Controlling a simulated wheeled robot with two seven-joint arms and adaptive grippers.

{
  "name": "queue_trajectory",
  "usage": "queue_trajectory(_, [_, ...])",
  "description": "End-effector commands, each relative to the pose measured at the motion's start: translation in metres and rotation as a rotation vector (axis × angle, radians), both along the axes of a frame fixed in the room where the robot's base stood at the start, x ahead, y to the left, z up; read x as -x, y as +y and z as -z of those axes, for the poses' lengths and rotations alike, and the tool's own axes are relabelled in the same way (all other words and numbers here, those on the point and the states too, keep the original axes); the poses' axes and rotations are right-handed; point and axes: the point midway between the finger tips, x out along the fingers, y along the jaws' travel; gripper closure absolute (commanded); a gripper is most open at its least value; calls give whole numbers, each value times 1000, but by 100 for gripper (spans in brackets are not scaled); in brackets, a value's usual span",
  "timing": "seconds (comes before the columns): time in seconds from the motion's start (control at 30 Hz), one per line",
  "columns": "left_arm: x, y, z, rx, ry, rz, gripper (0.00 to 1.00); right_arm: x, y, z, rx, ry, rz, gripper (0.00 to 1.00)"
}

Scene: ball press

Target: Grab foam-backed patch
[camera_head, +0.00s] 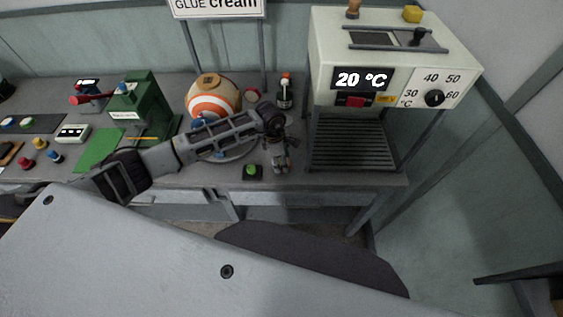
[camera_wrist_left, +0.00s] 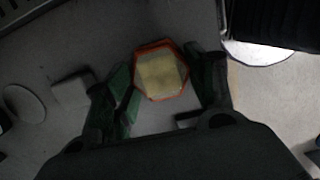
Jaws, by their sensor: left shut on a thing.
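The patch (camera_wrist_left: 160,74) shows in the left wrist view as a hexagon with an orange-red rim and a pale yellow middle. It lies between the two fingers of my left gripper (camera_wrist_left: 164,88), which is shut on it. In the head view my left gripper (camera_head: 280,164) points down over the front of the workbench, left of the heating machine. The patch cannot be made out there. My right gripper is in neither view.
A heating machine (camera_head: 325,122) reading 20 °C stands at the right. An orange-and-white ball (camera_head: 213,101) sits behind my left arm. A green button (camera_head: 252,171) is left of the gripper. A bottle (camera_head: 285,98) and a green press (camera_head: 150,108) stand farther back.

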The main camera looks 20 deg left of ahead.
Motion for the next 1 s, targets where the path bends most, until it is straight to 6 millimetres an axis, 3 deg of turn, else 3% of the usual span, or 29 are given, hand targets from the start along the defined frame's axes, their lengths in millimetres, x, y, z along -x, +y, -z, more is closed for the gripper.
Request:
queue_trajectory(0.2, [0,0,-21,-1,-2,2,60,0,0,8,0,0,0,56])
queue_trajectory(0.37, [17,-4,-19,-1,0,2,60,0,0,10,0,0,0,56])
queue_trajectory(1.0, [110,-31,-19,0,1,2,60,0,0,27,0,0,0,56])
